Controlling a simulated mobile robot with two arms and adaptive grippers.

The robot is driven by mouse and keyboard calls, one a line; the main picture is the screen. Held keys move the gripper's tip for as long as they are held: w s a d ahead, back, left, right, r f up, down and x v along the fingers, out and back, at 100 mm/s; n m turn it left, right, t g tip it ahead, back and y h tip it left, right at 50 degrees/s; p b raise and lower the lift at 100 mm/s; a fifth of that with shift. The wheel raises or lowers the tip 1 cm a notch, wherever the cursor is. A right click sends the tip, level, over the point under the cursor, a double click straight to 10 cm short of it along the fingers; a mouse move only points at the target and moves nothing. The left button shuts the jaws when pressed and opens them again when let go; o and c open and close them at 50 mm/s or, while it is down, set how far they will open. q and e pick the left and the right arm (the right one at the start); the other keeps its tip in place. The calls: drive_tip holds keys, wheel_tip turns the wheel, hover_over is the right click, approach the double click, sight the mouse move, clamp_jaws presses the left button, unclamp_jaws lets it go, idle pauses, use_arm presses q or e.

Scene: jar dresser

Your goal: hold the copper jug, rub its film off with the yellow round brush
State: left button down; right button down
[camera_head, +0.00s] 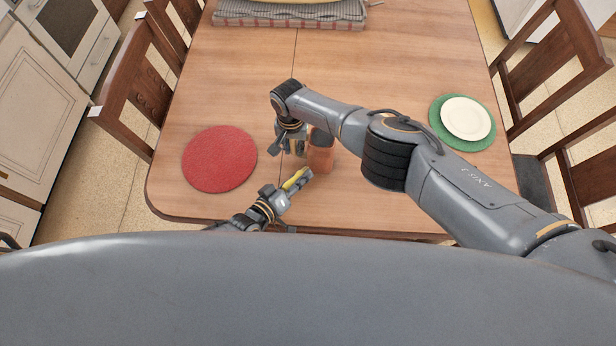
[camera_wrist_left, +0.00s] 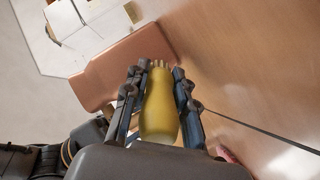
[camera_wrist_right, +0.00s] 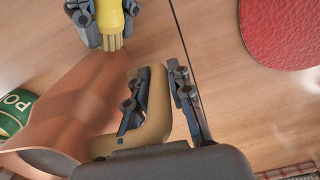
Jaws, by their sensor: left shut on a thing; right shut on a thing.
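The copper jug (camera_head: 320,156) is near the table's front edge; its reddish body also shows in the right wrist view (camera_wrist_right: 72,112). My right gripper (camera_head: 291,150) is shut on the jug's tan handle (camera_wrist_right: 155,112). My left gripper (camera_head: 298,182) is shut on the yellow round brush (camera_head: 293,181). In the left wrist view the brush (camera_wrist_left: 160,108) points its short bristles toward the jug (camera_wrist_left: 125,66). The bristles are very close to the jug's wall; I cannot tell if they touch. The jug's wall shows paler, cloudy patches, but the film's extent is unclear.
A red round mat (camera_head: 219,159) lies to the left. A green mat (camera_head: 435,124) with a cream plate (camera_head: 465,117) is on the right. Chairs flank the wooden table (camera_head: 400,55), whose middle is clear.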

sight(298, 201)
use_arm(q)
drive_tip(key=shift+d, duration=0.1)
drive_tip(key=shift+s+a, duration=0.15)
drive_tip(key=shift+s, duration=1.15)
drive_tip(key=shift+s+a, duration=0.1)
drive_tip(key=shift+s, duration=1.15)
use_arm(e)
drive_tip(key=c, duration=1.1)
unclamp_jaws()
wheel_tip(298, 201, up, 12)
